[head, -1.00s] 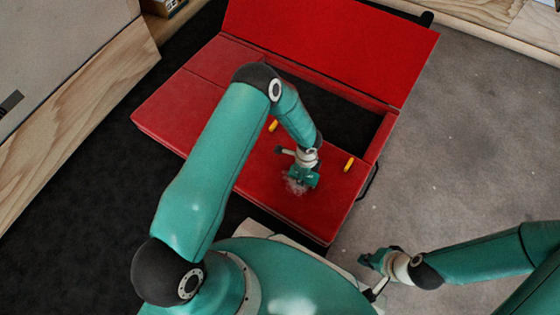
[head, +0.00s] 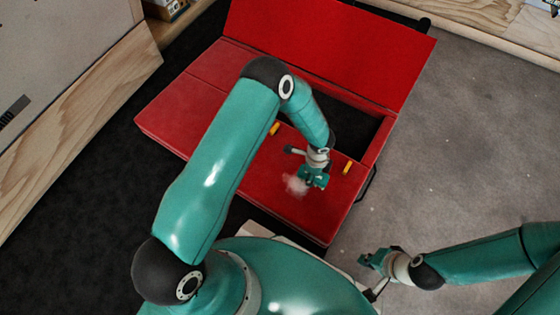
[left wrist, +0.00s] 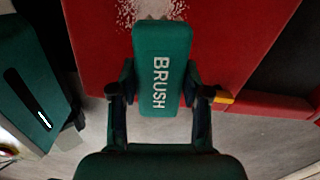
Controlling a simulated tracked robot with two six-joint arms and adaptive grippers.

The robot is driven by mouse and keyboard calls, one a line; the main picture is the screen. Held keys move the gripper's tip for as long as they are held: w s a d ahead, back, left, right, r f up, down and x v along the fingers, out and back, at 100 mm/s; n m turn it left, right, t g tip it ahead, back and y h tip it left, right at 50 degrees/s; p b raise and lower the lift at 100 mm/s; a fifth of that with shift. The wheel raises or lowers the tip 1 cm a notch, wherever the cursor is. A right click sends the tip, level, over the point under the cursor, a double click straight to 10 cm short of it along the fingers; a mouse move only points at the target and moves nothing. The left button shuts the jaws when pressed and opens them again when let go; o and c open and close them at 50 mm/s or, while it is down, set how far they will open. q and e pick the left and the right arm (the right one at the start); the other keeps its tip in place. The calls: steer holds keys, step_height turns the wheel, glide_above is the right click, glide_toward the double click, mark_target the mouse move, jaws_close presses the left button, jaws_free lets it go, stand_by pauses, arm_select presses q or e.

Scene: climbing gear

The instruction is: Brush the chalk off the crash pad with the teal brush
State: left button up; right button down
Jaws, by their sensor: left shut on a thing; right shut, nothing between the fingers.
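The red crash pad (head: 180,110) lies open on the dark floor, its front part flat and its back flap raised. A pale chalk patch (head: 296,185) sits on its front right part; it also shows in the left wrist view (left wrist: 150,12). My left gripper (head: 316,178) is shut on the teal brush (left wrist: 160,65), marked BRUSH, just right of the chalk in the head view. The brush's underside and any contact with the pad are hidden. My right gripper (head: 369,262) is shut and empty, off to the right of the pad over the grey floor.
Wooden panels stand at the left (head: 85,115) and top right. The grey floor (head: 460,150) at the right is clear.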

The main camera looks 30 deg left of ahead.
arm_select(q)
steer(key=shift+r+p, duration=0.3)
steer(key=shift+r, duration=0.5)
